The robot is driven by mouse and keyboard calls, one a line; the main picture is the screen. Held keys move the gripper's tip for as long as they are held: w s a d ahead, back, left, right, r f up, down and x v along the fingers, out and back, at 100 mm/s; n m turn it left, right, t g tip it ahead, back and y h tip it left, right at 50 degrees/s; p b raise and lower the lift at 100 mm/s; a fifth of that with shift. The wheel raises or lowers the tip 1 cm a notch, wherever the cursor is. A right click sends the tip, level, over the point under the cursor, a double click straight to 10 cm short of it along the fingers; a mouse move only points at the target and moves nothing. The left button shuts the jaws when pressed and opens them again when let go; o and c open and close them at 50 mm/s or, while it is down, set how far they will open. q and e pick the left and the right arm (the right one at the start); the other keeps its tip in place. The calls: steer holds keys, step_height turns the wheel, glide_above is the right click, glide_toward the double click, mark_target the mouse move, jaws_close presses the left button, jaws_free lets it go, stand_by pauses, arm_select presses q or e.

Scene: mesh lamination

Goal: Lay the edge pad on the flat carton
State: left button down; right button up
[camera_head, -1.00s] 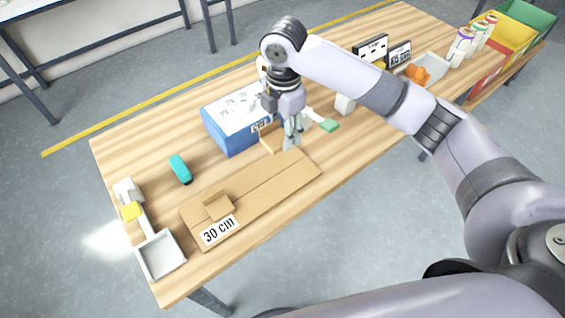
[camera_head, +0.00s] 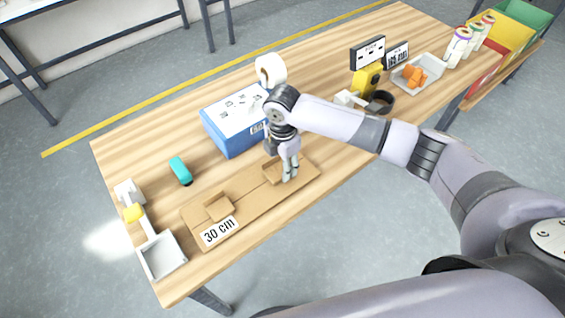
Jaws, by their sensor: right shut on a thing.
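The flat carton (camera_head: 245,200) lies on the wooden table as a long brown sheet with a white "30 cm" label at its near left end. One small brown edge pad (camera_head: 218,206) sits on its left part, beside the label. My right gripper (camera_head: 289,178) is over the carton's right end, shut on a second brown edge pad (camera_head: 272,172). That pad is at or just above the carton's surface; I cannot tell whether it touches. The fingers cover part of it. My left gripper is not in view.
A blue box (camera_head: 228,138) with a white top stands behind the carton. A teal tool (camera_head: 180,170) and a white tray (camera_head: 162,256) lie to the left. A tape roll (camera_head: 270,70), yellow device (camera_head: 367,80), dark ring (camera_head: 381,102) and white bin (camera_head: 432,66) stand farther back.

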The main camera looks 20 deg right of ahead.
steer(key=shift+f, duration=0.1)
steer(key=o, duration=1)
step_height(320, 180, up, 12)
steer(key=shift+r+b, duration=0.15)
steer(key=shift+b, duration=0.45)
steer(key=shift+a, duration=0.1)
